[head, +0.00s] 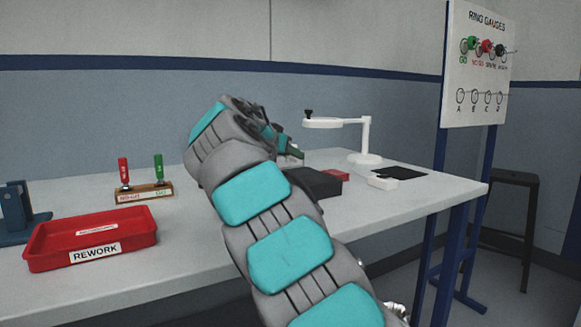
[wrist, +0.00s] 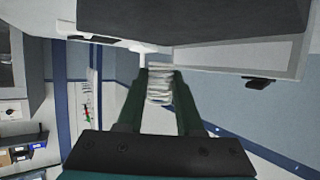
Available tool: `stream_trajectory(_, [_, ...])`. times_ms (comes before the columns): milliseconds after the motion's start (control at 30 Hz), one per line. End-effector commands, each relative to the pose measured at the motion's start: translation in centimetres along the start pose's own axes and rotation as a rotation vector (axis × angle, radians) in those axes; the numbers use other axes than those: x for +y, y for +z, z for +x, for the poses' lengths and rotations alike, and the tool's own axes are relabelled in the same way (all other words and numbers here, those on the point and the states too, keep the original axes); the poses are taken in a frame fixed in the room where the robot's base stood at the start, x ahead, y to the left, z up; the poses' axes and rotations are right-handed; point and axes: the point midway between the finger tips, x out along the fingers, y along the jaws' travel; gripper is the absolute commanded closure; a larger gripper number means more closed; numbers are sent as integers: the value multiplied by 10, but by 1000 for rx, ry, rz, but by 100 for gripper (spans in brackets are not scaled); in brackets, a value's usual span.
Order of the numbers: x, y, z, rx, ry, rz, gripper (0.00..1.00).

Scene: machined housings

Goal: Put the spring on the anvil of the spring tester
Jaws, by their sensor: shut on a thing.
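In the wrist view the spring (wrist: 160,90), a pale coiled cylinder, sits between the two dark green fingers of my gripper (wrist: 160,73). The fingers are shut on it, one on each side. In the head view my arm reaches over the bench, and its wrist hides most of the gripper and the spring. I cannot make out the spring tester or its anvil for certain; it may be behind my arm.
A dark block (head: 317,183) lies on the bench (head: 400,205) beside my wrist. A white stand (head: 365,140) with a horizontal arm rises behind it, near a black pad (head: 402,173). The red rework tray (head: 90,237) and plug gauges (head: 145,192) are at left.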

Motion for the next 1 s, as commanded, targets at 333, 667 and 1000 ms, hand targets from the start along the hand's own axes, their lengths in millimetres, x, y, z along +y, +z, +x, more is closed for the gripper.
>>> stream_trajectory(333, [1,24,9,-1,2,-2,100])
stream_trajectory(667, [1,32,12,0,-1,1,100])
stream_trajectory(1000, [1,34,13,-1,0,1,50])
